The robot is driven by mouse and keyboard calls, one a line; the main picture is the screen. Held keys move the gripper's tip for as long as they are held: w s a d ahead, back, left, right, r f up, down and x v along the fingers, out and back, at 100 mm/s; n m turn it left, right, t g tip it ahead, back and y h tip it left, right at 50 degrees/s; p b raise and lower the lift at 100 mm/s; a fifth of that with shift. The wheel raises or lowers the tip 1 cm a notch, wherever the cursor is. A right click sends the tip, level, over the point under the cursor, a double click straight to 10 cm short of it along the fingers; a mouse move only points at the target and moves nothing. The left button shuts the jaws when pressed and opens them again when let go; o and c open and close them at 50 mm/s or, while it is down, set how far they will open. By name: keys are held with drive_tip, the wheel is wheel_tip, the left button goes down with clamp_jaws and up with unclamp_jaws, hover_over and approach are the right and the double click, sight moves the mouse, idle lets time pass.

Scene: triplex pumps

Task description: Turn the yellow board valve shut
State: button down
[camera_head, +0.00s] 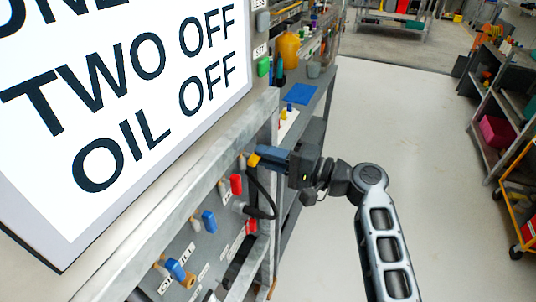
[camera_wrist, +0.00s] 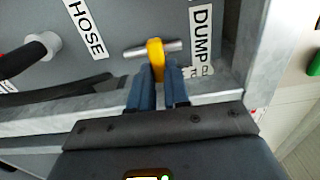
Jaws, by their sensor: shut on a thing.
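The yellow board valve (camera_head: 253,160) is a small yellow handle on the grey board, at the far end of the board in the head view. In the wrist view the yellow handle (camera_wrist: 155,58) stands upright in the picture, across a horizontal metal pipe stub, between the HOSE and DUMP labels. My gripper (camera_head: 262,158) reaches the handle from the right. Its two blue fingers (camera_wrist: 158,84) are shut on the handle's lower end, one on each side. The fingers hide part of that end.
A red handle (camera_head: 236,184) and blue handles (camera_head: 209,221) sit on the board nearby. A black hose (camera_head: 262,200) hangs just below my gripper. A large screen (camera_head: 120,100) reads TWO OFF, OIL OFF.

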drive_tip(key=c, duration=1.1)
unclamp_jaws()
drive_tip(key=v, duration=0.7)
drive_tip(key=shift+d+b, duration=0.35)
drive_tip(key=shift+b, duration=0.05)
drive_tip(key=shift+s, duration=0.1)
